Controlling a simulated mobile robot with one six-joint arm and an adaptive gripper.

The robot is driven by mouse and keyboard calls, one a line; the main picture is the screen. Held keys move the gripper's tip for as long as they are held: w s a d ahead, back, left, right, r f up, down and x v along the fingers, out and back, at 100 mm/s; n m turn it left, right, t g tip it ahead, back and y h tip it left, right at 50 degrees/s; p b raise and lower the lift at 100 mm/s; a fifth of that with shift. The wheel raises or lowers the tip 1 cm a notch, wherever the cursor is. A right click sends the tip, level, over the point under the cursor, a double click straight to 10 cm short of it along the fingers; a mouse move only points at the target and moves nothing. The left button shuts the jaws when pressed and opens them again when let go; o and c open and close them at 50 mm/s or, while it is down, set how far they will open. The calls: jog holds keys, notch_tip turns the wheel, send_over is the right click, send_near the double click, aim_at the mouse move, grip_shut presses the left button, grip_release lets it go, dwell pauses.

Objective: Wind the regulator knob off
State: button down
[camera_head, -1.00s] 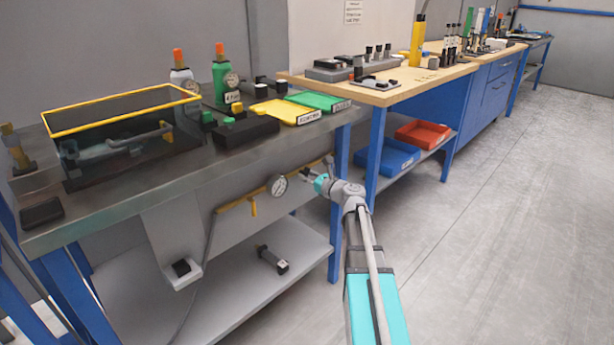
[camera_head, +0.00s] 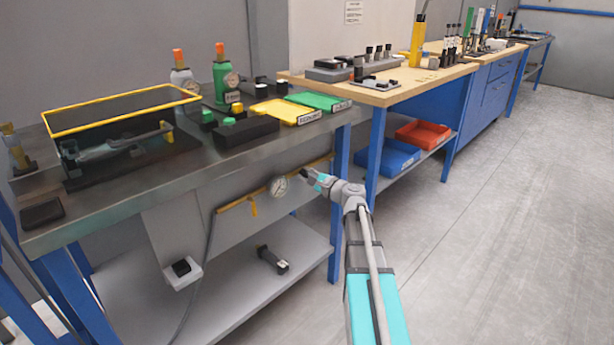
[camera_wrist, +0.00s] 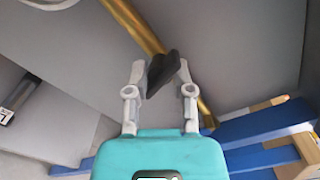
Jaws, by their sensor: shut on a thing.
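The regulator knob (camera_wrist: 163,72) is a dark, angular piece between the two grey fingers of my gripper (camera_wrist: 162,75) in the wrist view. The fingers are shut on it, and it looks tilted. A brass pipe (camera_wrist: 138,27) runs diagonally behind it. The knob is small and dark there. I cannot tell whether it still touches the regulator.
The steel bench top (camera_head: 130,185) overhangs the panel. A blue bench leg (camera_head: 337,240) stands close below and right of my gripper. A lower shelf (camera_head: 235,300) holds a dark tool (camera_head: 271,259). The floor to the right is clear.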

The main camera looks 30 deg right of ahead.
jog(key=n, duration=0.4)
jog(key=shift+s+f+n, duration=0.1)
jog(key=shift+n, duration=0.3)
jog(key=n, duration=0.3)
jog(key=shift+n, duration=0.3)
jog(key=n, duration=0.3)
jog(key=shift+n, duration=0.3)
jog(key=shift+d+n, duration=0.1)
jog(key=shift+n, duration=1.6)
jog(key=shift+c, duration=2.2)
grip_release()
